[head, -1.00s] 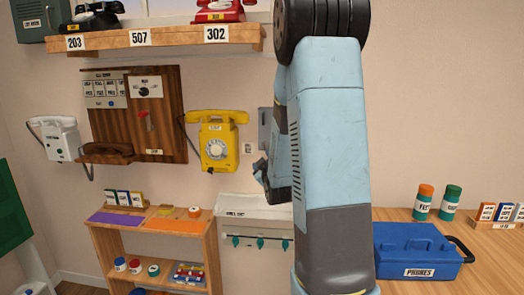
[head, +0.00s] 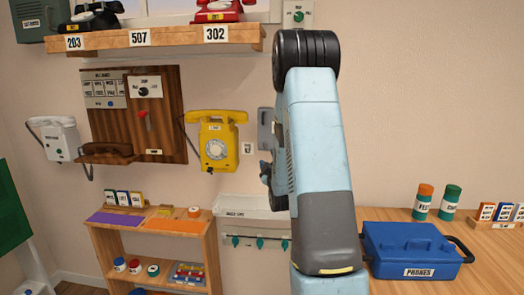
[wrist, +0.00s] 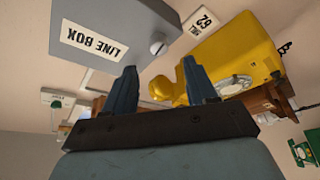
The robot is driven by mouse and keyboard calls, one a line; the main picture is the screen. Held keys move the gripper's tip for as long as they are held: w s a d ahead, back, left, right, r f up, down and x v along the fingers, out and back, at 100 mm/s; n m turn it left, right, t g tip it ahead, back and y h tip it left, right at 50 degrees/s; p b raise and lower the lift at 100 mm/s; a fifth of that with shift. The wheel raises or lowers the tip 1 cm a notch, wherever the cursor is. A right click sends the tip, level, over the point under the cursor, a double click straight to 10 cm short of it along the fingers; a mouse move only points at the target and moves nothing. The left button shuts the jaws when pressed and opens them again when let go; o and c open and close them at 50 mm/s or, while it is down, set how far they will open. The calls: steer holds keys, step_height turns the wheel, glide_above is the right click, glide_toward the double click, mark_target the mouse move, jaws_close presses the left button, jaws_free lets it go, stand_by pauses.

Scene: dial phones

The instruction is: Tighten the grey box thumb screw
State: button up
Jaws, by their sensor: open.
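The grey box (wrist: 110,30), labelled LINE BOX, is on the wall and shows upside down in the wrist view. Its pale round thumb screw (wrist: 158,46) with a slot sits on the near face. My gripper (wrist: 159,66) is open and empty, its two dark blue fingers pointing toward the screw and apart from it. In the head view the grey box (head: 265,122) shows only partly, right of the yellow phone, as my arm covers the rest. My gripper (head: 266,172) is just below it there, mostly hidden. The screw cannot be made out in the head view.
The yellow phone (head: 216,143) hangs close to the left of the grey box. A small number tag (wrist: 202,17) is on the wall beside the box. Below is a white key rack (head: 245,215). A blue PHONES case (head: 410,248) stands on the right-hand table.

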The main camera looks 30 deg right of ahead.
mark_target(264, 147)
steer(key=x, duration=0.8)
steer(key=shift+w, duration=0.1)
